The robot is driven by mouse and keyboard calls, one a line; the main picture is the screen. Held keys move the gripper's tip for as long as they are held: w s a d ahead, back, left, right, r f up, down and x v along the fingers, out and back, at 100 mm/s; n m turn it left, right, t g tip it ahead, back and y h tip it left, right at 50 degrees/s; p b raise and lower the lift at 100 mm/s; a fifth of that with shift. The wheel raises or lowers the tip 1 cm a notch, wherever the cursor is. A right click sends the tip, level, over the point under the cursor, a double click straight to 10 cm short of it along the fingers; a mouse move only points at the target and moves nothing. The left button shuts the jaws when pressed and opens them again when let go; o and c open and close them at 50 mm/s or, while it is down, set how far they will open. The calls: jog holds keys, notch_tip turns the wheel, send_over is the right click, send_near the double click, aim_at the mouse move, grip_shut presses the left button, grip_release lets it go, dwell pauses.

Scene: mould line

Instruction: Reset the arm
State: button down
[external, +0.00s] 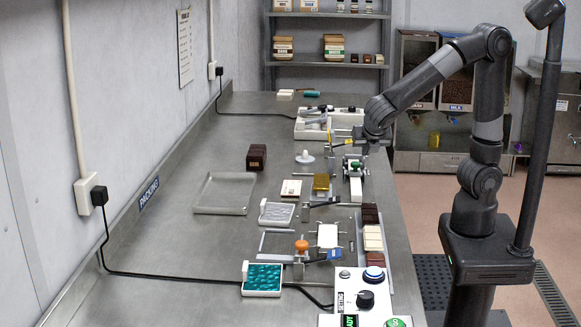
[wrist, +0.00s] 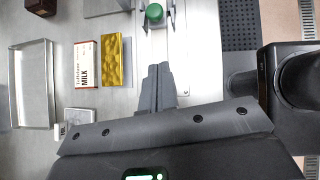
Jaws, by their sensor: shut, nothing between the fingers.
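My gripper (external: 366,147) hangs from my raised, bent arm above the right side of the steel bench (external: 165,230). In the wrist view my gripper (wrist: 159,70) has its two dark fingers pressed together, with nothing between them. The fingertips point toward a pale fixture with a green round cap (wrist: 154,13). A gold bar (wrist: 112,60) and a white and red milk carton (wrist: 86,63) lie left of the fingers, apart from them. From the external view I cannot tell the exact height of my gripper over the bench.
An empty tray (external: 200,210) lies on the bench's left, near a dark brown stack (external: 256,157). A teal-filled mould (external: 263,278), an orange-knobbed tool (external: 301,246) and a control box (external: 366,298) stand nearer the camera. Bare bench lies along the left wall.

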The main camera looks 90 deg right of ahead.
dwell(0.4)
jog(key=s+r+m+t+y, duration=0.4)
jog(key=s+m+y, duration=0.4)
jog(key=m, duration=1.1)
jog(key=s, duration=0.4)
jog(key=shift+s+m, duration=0.2)
jog(key=shift+m, duration=0.2)
